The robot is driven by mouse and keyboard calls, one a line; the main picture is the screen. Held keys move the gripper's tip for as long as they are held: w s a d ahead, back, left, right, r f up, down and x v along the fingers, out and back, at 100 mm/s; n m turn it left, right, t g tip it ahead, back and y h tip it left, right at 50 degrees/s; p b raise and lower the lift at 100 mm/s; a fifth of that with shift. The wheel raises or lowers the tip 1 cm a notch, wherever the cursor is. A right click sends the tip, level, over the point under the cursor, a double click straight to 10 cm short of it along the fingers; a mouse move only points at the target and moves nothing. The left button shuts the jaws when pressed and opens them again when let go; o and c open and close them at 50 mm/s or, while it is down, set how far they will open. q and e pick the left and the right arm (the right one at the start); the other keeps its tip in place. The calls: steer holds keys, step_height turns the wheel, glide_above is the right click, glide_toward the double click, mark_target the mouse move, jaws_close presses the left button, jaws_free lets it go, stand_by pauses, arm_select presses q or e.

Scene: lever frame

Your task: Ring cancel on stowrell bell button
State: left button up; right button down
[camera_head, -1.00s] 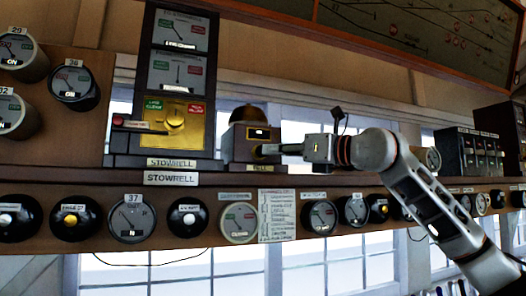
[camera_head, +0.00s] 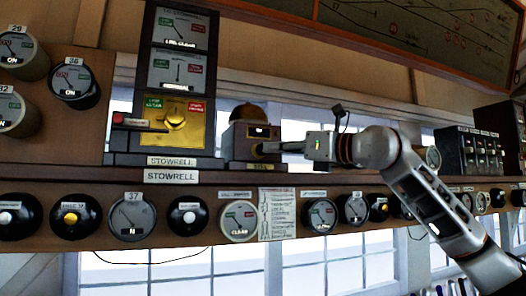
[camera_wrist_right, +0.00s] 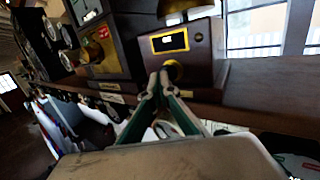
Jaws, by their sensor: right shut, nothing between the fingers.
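The Stowrell bell (camera_head: 238,143) is a dark wooden box with a brass dome on top, on the shelf right of the Stowrell block instrument. My right gripper (camera_head: 258,147) is shut and empty, its fingertips at the front of the bell box. In the right wrist view the bell box (camera_wrist_right: 200,58) fills the upper middle. The closed fingertips (camera_wrist_right: 163,78) are right by its round brass button (camera_wrist_right: 175,70) and partly cover it. I cannot tell if they touch or press it. My left gripper is not in view.
The tall Stowrell instrument (camera_head: 178,85) with a yellow panel stands just left of the bell. A row of dials and round black-rimmed plungers (camera_head: 187,216) lines the panel below the shelf (camera_head: 330,179). A dark switch box (camera_head: 468,152) stands further right.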

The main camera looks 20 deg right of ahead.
steer(key=shift+w, duration=0.2)
steer(key=shift+s, duration=0.2)
stand_by(0.8)
steer(key=shift+w, duration=0.1)
steer(key=shift+w+p, duration=0.45)
steer(key=shift+w, duration=0.2)
steer(key=shift+s, duration=0.1)
steer(key=shift+s+b, duration=0.35)
steer(key=shift+s, duration=0.35)
